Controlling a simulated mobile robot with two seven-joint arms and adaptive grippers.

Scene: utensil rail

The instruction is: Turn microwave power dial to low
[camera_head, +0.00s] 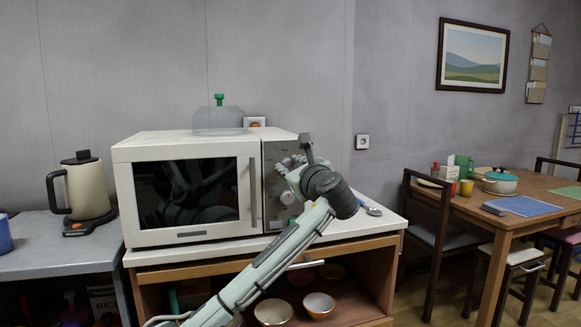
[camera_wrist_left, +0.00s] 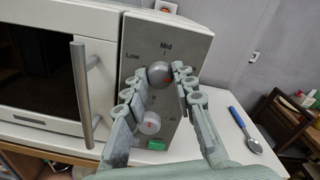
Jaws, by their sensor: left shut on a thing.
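The white microwave (camera_head: 185,243) stands on a white-topped cabinet, its grey control panel (camera_wrist_left: 133,57) on the right of its door. The power dial (camera_wrist_left: 158,72) is the upper round grey knob, with "Low" printed at its upper left and "Mid" above it. A red mark shows on its lower right; the label on the right is hidden by a finger. My left gripper (camera_head: 284,166) reaches up to the panel. In the left wrist view its fingers (camera_wrist_left: 157,80) are on both sides of the power dial, shut on it. My right gripper is not in view.
A second dial (camera_wrist_left: 149,123) with a red mark sits just below, close to the left finger, above a green button (camera_wrist_left: 157,144). The door handle (camera_wrist_left: 84,95) stands out left of the panel. A spoon (camera_wrist_left: 244,130) lies on the counter to the right. A kettle (camera_head: 88,190) stands left.

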